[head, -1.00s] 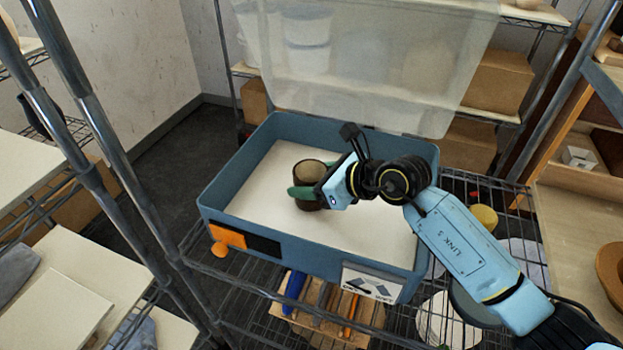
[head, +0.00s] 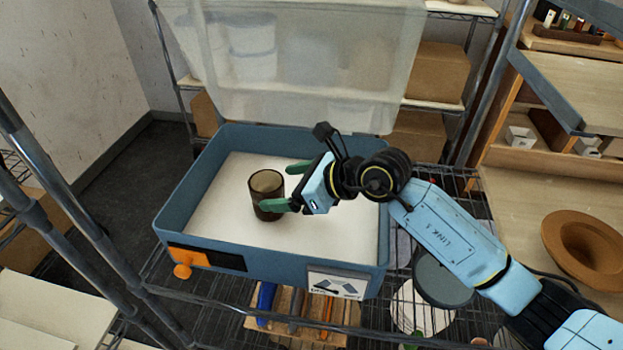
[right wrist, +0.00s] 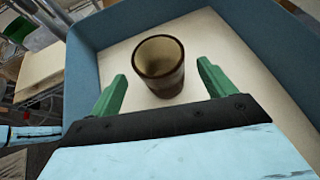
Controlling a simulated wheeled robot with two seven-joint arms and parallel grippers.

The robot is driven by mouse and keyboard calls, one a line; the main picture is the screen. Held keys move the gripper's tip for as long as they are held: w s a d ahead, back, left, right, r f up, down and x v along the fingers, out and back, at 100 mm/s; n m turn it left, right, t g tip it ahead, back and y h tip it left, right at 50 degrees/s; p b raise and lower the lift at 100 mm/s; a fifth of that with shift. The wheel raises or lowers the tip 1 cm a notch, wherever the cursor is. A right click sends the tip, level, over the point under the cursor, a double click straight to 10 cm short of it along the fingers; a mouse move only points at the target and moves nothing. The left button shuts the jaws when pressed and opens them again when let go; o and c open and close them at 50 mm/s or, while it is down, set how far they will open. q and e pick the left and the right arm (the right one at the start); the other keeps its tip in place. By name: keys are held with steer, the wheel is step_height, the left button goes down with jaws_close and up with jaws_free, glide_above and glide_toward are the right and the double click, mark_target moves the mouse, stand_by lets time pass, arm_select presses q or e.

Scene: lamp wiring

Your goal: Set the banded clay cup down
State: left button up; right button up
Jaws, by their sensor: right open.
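The banded clay cup (head: 265,193) is dark brown with a lighter inside and stands upright on the white floor of the blue bin (head: 188,239). It also shows in the right wrist view (right wrist: 160,68), upright and open side up. My right gripper (head: 287,186) is open, its green fingers just to the right of the cup. In the right wrist view the two fingers (right wrist: 160,80) are spread wide with the cup between and beyond their tips, touching neither finger. My left gripper is not in view.
The bin's clear lid (head: 300,65) stands raised at its back. The bin sits on a wire shelf (head: 160,270) with metal posts. A wooden crate of tools (head: 295,312) lies below. A brown bowl (head: 580,248) is on a bench at the right. Bin floor around the cup is clear.

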steer(key=v, duration=0.7)
steer(key=shift+d, duration=0.1)
stand_by(1.1)
